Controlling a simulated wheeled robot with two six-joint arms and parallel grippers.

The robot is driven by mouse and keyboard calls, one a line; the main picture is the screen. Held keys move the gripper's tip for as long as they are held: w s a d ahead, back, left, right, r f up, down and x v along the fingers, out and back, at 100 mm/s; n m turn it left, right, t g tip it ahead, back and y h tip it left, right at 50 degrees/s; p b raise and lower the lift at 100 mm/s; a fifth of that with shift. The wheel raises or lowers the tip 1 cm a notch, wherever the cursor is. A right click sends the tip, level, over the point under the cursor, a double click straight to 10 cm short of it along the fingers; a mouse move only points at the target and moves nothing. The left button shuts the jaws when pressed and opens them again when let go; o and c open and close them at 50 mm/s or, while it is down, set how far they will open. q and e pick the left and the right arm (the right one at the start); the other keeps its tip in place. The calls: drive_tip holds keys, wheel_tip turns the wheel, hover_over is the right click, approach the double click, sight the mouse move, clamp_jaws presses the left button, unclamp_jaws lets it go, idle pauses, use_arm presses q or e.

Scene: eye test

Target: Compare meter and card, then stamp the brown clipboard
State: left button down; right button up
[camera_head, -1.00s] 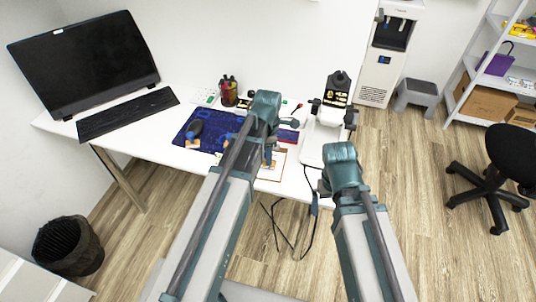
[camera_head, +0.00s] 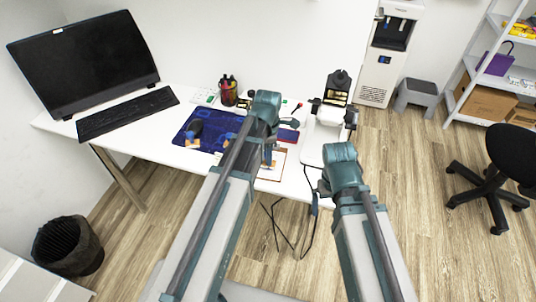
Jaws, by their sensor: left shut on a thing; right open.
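My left gripper (camera_head: 268,158) is over the brown-edged clipboard (camera_head: 270,174) at the table's front edge. It is shut on a small blue thing, probably a stamp, mostly hidden by the gripper. The clipboard bears a white sheet and is partly covered by my arm. A white and black device (camera_head: 335,97), perhaps the meter, stands at the table's right end. I cannot make out its reading or tell which item is the card. My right gripper (camera_head: 318,196) is open, low by the table's right front edge, and partly hidden by its arm.
A red and blue flat item (camera_head: 288,135) lies behind the clipboard. The monitor (camera_head: 85,65) and keyboard (camera_head: 128,112) are at left. A black cable hangs below the table.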

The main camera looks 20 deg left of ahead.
use_arm(q)
drive_tip(key=shift+f+b, duration=0.4)
idle(1.2)
wheel_tip(320, 180, up, 7)
drive_tip(key=p, duration=0.7)
idle(0.6)
